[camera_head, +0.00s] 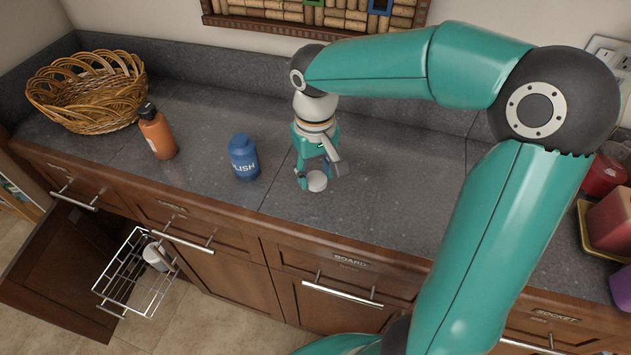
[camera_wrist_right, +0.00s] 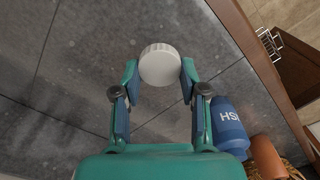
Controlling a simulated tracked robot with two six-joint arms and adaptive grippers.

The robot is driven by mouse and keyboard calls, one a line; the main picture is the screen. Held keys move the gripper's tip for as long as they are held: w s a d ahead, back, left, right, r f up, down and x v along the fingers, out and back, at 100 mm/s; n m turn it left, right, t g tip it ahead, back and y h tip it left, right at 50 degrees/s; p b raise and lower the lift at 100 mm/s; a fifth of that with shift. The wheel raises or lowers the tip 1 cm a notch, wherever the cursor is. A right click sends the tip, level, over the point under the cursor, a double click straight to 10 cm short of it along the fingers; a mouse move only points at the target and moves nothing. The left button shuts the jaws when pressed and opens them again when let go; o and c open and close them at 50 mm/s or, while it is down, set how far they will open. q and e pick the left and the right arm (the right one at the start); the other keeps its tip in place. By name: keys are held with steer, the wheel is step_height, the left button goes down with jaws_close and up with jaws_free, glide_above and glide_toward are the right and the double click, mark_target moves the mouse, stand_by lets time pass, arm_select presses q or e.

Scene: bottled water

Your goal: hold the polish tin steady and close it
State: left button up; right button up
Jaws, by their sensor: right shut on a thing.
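The polish tin is a blue bottle-shaped container (camera_head: 243,160) with white letters, of which "LISH" shows; it stands upright on the grey counter. In the right wrist view the blue container (camera_wrist_right: 229,125) is at the lower right, outside the fingers. My right gripper (camera_head: 317,174) is right of it, low over the counter, pointing down. It is shut on a white round lid with a ridged edge (camera_head: 317,181). In the right wrist view the lid (camera_wrist_right: 159,65) sits between the fingertips of my right gripper (camera_wrist_right: 159,76). My left gripper is not in view. I cannot tell whether the container's mouth is open.
An orange bottle with a dark top (camera_head: 157,134) stands left of the blue container. A wicker basket (camera_head: 88,95) is at the back left. Red and purple things (camera_head: 612,222) are at the right edge. Below, a cabinet stands open with a wire rack (camera_head: 135,275).

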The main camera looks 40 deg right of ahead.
mark_target(315, 176)
step_height(315, 176, up, 16)
steer(key=p, duration=0.1)
steer(key=shift+f, duration=0.25)
steer(key=shift+f, duration=0.1)
